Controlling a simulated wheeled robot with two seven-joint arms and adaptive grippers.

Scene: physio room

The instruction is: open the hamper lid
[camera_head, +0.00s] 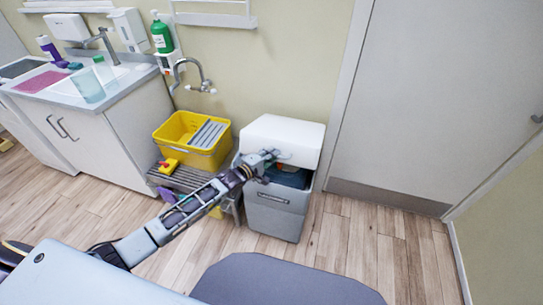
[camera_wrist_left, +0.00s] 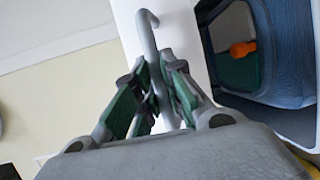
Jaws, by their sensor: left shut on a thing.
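The hamper (camera_head: 275,215) is a grey bin standing against the wall beside the door. Its white lid (camera_head: 290,133) is tilted up at the front, and a dark opening shows below it. In the left wrist view the lid (camera_wrist_left: 188,28) is a white panel with a grey bar handle (camera_wrist_left: 147,32). My left gripper (camera_head: 268,158) is at the lid's front and shut on this handle, with its green-padded fingers (camera_wrist_left: 158,95) on either side. The opening (camera_wrist_left: 290,60) shows blue-grey walls, green cloth and an orange item. My right gripper is out of view.
A yellow bucket (camera_head: 178,145) stands on a slatted stool (camera_head: 190,180) left of the hamper. A sink cabinet (camera_head: 100,140) is farther left. The closed door (camera_head: 430,110) is at the right. A dark grey rounded surface (camera_head: 285,283) is in front. Wood floor (camera_head: 365,245) is clear at right.

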